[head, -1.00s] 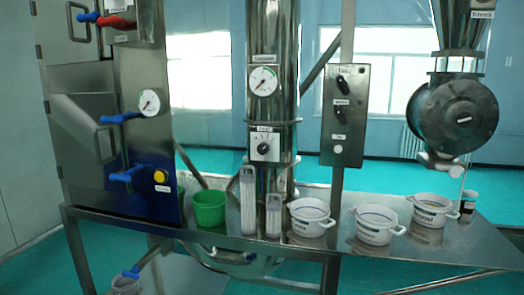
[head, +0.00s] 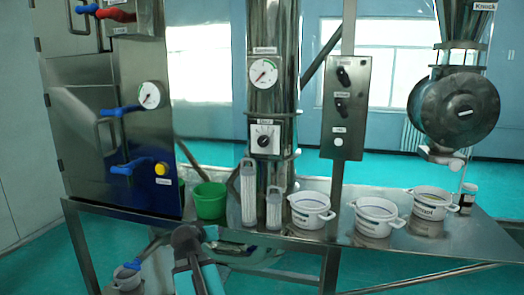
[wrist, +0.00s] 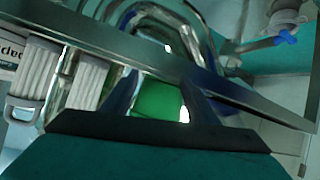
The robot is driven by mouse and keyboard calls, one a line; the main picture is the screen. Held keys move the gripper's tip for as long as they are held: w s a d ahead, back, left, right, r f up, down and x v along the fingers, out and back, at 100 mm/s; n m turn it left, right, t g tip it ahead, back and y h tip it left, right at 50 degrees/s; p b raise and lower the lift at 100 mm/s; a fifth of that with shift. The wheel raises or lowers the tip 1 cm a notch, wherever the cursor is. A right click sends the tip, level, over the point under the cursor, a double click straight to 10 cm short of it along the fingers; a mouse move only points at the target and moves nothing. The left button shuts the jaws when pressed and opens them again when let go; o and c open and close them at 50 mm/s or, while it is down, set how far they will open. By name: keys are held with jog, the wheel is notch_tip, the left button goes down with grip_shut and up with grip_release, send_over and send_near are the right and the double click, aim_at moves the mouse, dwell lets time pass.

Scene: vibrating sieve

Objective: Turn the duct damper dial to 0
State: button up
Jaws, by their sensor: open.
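The duct damper dial (head: 265,139) is a dark round knob on a white square plate, on the shiny vertical duct (head: 273,100) in the head view. Its scale marks are too small to read. My gripper (head: 187,238) shows at the bottom of the head view, below and left of the dial, in front of the table edge and touching nothing that I can see. In the wrist view my gripper (wrist: 160,88) has its two dark fingers apart, with nothing held between them. The dial cannot be made out in the wrist view.
A round gauge (head: 263,72) sits above the dial. A green bucket (head: 210,200), clear ribbed containers (head: 249,195) and white pots (head: 310,210) stand on the metal table (head: 460,233) below. A switch box (head: 345,108) is right of the duct.

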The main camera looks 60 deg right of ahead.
jog(key=s+d+r+m+h, duration=0.1)
jog(key=s+d+r+h, duration=0.15)
jog(key=r, duration=0.45)
jog(key=s+d+r+m+h, duration=0.1)
jog(key=s+d+r, duration=0.25)
jog(key=r, duration=0.45)
jog(key=m+h, duration=0.2)
jog(key=h, duration=0.1)
send_near(263, 141)
jog(key=v, duration=0.4)
jog(key=shift+w+d+r+p, duration=0.15)
jog(key=shift+d+p, duration=0.25)
jog(key=shift+p, duration=0.45)
jog(key=d+p, duration=0.1)
jog(key=p, duration=0.2)
jog(key=shift+w+d, duration=0.2)
jog(key=shift+w+d+p, duration=0.1)
jog(key=shift+d+p, duration=0.2)
jog(key=shift+p, duration=0.75)
jog(key=shift+f+p+x, duration=0.2)
jog(key=shift+p+x, duration=2.5)
jog(key=shift+x, duration=2.8)
